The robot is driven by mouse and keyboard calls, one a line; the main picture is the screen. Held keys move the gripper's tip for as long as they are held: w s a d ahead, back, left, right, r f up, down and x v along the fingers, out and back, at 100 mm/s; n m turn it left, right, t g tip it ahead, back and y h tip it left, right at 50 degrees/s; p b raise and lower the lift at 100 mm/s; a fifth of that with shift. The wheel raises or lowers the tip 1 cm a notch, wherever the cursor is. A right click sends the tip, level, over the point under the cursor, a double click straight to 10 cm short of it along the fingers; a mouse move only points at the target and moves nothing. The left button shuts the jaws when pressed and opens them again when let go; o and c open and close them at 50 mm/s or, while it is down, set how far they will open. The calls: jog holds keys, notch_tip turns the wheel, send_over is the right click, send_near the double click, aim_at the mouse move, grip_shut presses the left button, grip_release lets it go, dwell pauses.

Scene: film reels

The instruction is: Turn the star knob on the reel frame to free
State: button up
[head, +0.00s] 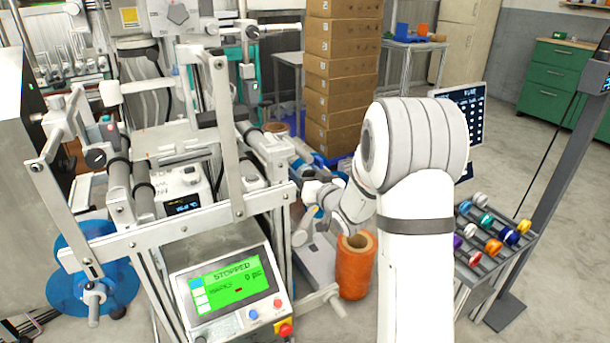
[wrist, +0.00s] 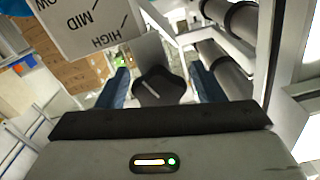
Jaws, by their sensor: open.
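My gripper (wrist: 161,84) is open, with its two blue fingers on either side of a dark, rounded-square knob (wrist: 158,88) in the wrist view. The knob has a pale pointer line and sits in front of a light grey plate. I see gaps between knob and fingers; its depth relative to the fingertips is unclear. No "free" mark is readable, and I cannot tell for sure that this is the star knob. In the head view my arm reaches down to the right side of the reel frame (head: 228,120), and the knob there is hidden or too small to make out.
A white panel (wrist: 85,25) marked LOW, MID and HIGH is close by in the wrist view. Dark rollers (wrist: 222,68) lie to the right. In the head view, an orange spool (head: 355,270) stands beside my arm, and a green screen (head: 228,283) reads STOPPED.

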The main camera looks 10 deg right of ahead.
jog(key=shift+w, duration=0.25)
jog(key=c, duration=1)
jog(key=b, duration=0.1)
jog(key=n+b, duration=0.1)
jog(key=shift+a+f+n+b, duration=0.1)
jog(key=shift+f+n+b, duration=0.2)
jog(key=shift+b, duration=0.05)
jog(key=shift+n+b, duration=0.5)
jog(key=shift+b, duration=0.15)
jog(key=shift+r+n+b, duration=0.1)
jog(key=shift+n+b, duration=0.6)
jog(key=shift+n, duration=0.1)
jog(key=shift+r+n, duration=0.2)
jog(key=shift+n, duration=0.1)
